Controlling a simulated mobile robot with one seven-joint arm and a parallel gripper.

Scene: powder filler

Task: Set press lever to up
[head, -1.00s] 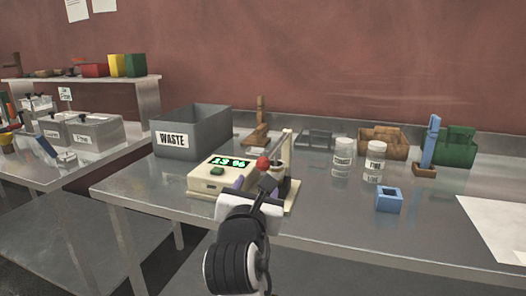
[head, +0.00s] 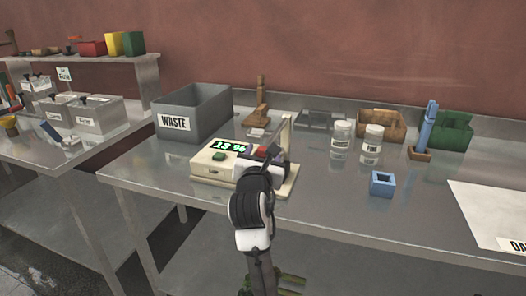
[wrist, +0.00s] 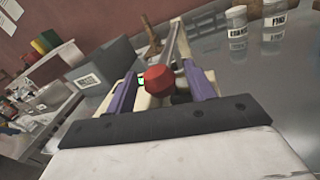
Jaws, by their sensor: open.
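The powder filler (head: 213,165) is a cream machine on the steel table with a green display reading about 13 %. An upright post (head: 285,133) stands at its right side. The press lever's red ball knob (wrist: 159,79) shows in the wrist view between my gripper's two purple fingers. My gripper (wrist: 160,88) is open, with a finger on each side of the knob and visible gaps. In the head view my gripper (head: 265,158) covers most of the lever, and only a bit of red shows. The lever's rod and exact angle are largely hidden.
A grey waste bin (head: 193,110) stands behind left of the filler. Two white-lidded jars (head: 372,146), a blue square block (head: 382,184) and a wooden stand with a blue tool (head: 425,130) are to the right.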

